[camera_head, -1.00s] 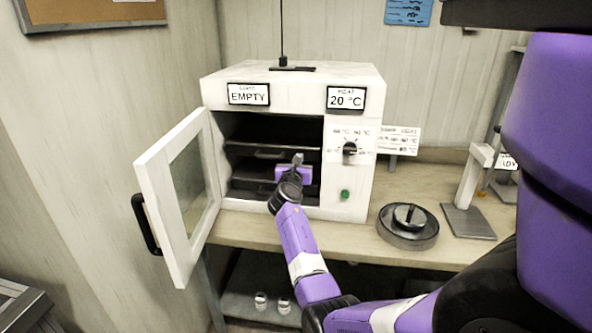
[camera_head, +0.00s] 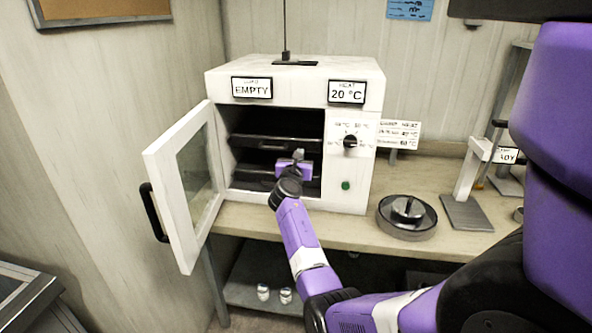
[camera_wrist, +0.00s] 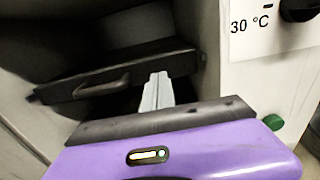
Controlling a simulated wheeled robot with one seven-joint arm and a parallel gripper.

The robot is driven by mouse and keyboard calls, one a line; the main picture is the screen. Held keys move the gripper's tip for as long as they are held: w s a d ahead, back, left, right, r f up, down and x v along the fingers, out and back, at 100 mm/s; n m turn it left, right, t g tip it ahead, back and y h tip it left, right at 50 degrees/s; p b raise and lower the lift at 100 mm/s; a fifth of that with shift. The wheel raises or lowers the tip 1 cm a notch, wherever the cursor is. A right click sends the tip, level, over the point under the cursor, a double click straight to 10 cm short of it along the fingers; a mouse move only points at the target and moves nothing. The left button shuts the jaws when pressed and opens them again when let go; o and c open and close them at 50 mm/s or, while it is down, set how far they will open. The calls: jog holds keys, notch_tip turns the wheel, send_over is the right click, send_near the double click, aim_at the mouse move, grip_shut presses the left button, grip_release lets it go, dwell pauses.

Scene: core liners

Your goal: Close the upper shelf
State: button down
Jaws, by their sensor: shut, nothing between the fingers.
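The white oven (camera_head: 225,80) stands on the bench with its glass door (camera_head: 198,165) swung open to the left. Inside, the dark upper shelf (camera_head: 262,141) spans the chamber, and a lower dark shelf (camera_head: 250,182) lies beneath it. In the wrist view a dark shelf front (camera_wrist: 65,88) with a bar handle (camera_wrist: 115,82) shows, slightly tilted in the picture. My gripper (camera_head: 299,153) is at the oven opening, right of its middle. Its fingers (camera_wrist: 157,90) are shut and empty, close to the right end of that shelf front. Whether they touch it cannot be told.
The oven's control side has a knob (camera_head: 350,141) and a green button (camera_head: 346,185), close to my gripper's right. A round dark device (camera_head: 407,216) and a white stand (camera_head: 467,180) are on the bench to the right. A wall stands left of the door.

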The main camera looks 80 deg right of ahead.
jog(key=a, duration=1)
jog(key=shift+s+a, duration=0.3)
jog(key=shift+s, duration=0.1)
